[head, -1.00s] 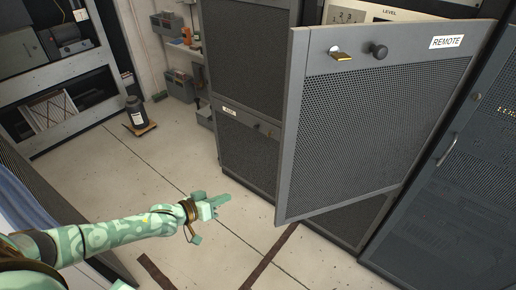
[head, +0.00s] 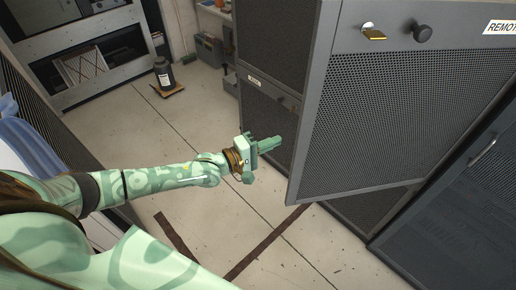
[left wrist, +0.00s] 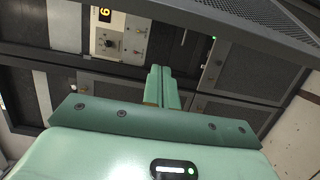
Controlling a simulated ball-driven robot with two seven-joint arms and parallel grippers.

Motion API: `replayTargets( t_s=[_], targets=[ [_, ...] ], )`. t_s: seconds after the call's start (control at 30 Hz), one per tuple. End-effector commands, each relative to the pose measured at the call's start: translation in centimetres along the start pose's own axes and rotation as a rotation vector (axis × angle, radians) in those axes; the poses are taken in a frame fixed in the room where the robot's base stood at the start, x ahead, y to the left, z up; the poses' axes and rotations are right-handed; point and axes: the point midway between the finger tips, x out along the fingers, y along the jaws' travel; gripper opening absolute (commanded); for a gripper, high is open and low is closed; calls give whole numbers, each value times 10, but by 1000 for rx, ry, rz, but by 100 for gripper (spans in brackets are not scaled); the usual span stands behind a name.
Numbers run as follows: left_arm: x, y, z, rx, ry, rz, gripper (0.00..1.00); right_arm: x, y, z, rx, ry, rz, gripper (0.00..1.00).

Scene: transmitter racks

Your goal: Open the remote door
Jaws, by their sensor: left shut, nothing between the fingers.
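The grey remote door (head: 410,110) has a perforated mesh panel and stands swung out from its rack. Its white REMOTE label (head: 502,27) is cut off at the right edge of the head view. A brass-coloured key or latch (head: 373,34) and a dark round knob (head: 422,33) sit near its top. My left gripper (head: 278,143) is shut and empty, just left of the door's free edge; I cannot tell whether it touches. In the left wrist view the shut fingers (left wrist: 161,70) point toward the racks, with mesh (left wrist: 265,20) at upper right. My right gripper is not in view.
Another mesh-fronted rack (head: 270,45) stands behind the door. A dark cabinet with a handle (head: 482,152) is at the right. The floor between is clear. A control panel (left wrist: 118,38) shows in the wrist view.

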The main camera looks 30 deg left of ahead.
Motion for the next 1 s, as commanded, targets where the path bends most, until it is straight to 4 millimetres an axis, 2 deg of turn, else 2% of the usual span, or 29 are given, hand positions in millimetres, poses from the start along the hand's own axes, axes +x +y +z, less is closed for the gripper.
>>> replayTargets(
  t_s=[0.03, 0.13, 0.23, 0.4, 0.87, 1.0],
  targets=[
    [12, 1, 0, 1, 0, 4, 0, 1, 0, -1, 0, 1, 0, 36],
    [32, 0, 0, 2, -1, 2, 0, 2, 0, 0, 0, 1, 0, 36],
    [24, 2, 17, -4, -1, -2, 0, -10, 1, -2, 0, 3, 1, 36],
    [18, 1, 33, 0, 0, -1, 0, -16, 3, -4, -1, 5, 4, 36],
    [16, 0, 39, 2, 1, 0, 0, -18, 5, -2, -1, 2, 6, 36],
    [12, 3, 58, -5, 19, 4, 0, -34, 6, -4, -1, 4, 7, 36]
  ],
)
